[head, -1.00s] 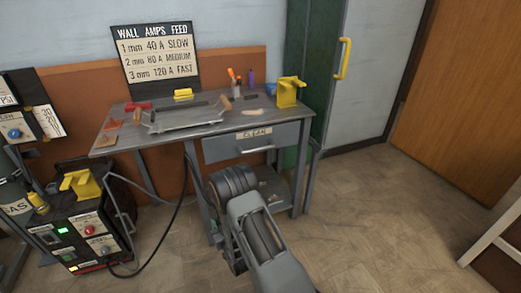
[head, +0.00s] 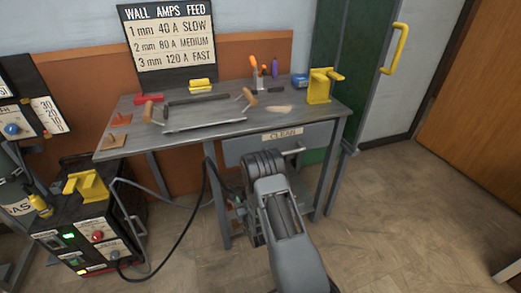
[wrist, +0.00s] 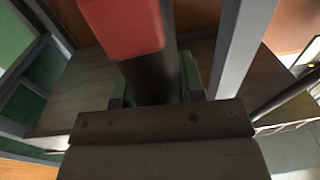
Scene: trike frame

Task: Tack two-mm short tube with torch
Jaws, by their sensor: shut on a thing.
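My gripper (wrist: 160,95) is shut on a dark shaft with a red end (wrist: 122,25) in the wrist view. I cannot tell for sure that this is the torch. In the head view my arm hides most of it, below the front edge of the bench. A black cable runs from the welder box (head: 88,240) up toward the bench front. On the bench (head: 125,143), a long silver piece (head: 205,126) lies near the front, with wooden-handled items at its ends. A dark bar (head: 198,99) lies behind it. I cannot tell which is the two-mm short tube.
A sign (head: 168,47) lists amps and feed by wall thickness. A yellow stand (head: 320,86) is at the bench's right end; another (head: 87,186) is on the welder box. A drawer (head: 280,141) marked CLEAN is under the bench. The floor to the right is clear.

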